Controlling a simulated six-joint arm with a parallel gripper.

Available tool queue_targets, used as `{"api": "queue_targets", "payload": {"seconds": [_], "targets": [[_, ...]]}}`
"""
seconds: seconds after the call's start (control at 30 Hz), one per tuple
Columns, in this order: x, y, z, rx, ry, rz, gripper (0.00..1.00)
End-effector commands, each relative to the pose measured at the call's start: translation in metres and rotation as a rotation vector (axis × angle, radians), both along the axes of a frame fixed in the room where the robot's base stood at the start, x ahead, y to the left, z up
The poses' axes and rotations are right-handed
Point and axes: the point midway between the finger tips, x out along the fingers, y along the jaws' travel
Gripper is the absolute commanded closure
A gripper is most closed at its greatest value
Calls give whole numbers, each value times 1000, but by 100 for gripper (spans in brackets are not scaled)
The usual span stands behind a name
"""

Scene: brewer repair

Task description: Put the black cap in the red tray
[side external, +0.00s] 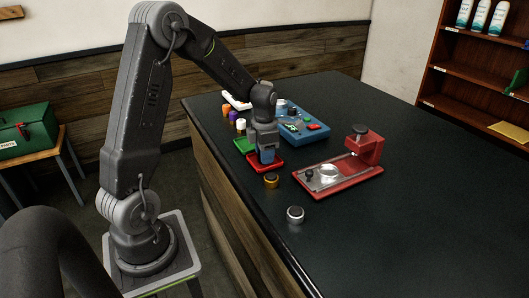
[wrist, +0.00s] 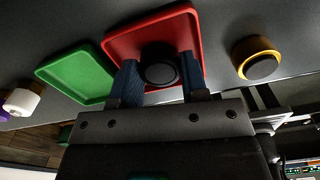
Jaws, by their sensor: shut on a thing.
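The black cap (wrist: 160,68) is between the two blue fingers of my gripper (wrist: 158,76) in the wrist view. My gripper is shut on it. The red tray (wrist: 152,28) lies behind the cap and fingers in that view. In the side external view my gripper (side external: 267,157) points down over the red tray (side external: 278,163); the cap is hidden there. I cannot tell whether the cap touches the tray floor.
A green tray (wrist: 75,74) adjoins the red tray. A gold knob with a dark top (wrist: 257,57) stands beside the red tray. A silver knob (side external: 295,214), a red brewer (side external: 364,151) and a blue unit (side external: 303,122) are on the dark counter. The counter's right side is clear.

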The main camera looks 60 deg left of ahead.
Motion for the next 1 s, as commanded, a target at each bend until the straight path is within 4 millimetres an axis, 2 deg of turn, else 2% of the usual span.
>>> {"api": "queue_targets", "payload": {"seconds": [0.27, 0.3, 0.4, 0.63, 0.77, 0.87, 1.0], "targets": [[0, 0, -2, 0, 0, 0, 89], [0, 0, -3, 0, 0, 0, 58], [0, 0, -3, 0, 0, 0, 49], [0, 0, -2, 0, 0, 0, 49], [0, 0, 6, 1, -1, 0, 49], [1, 1, 22, 2, -4, 0, 49], [1, 1, 52, 3, -6, 0, 49]]}}
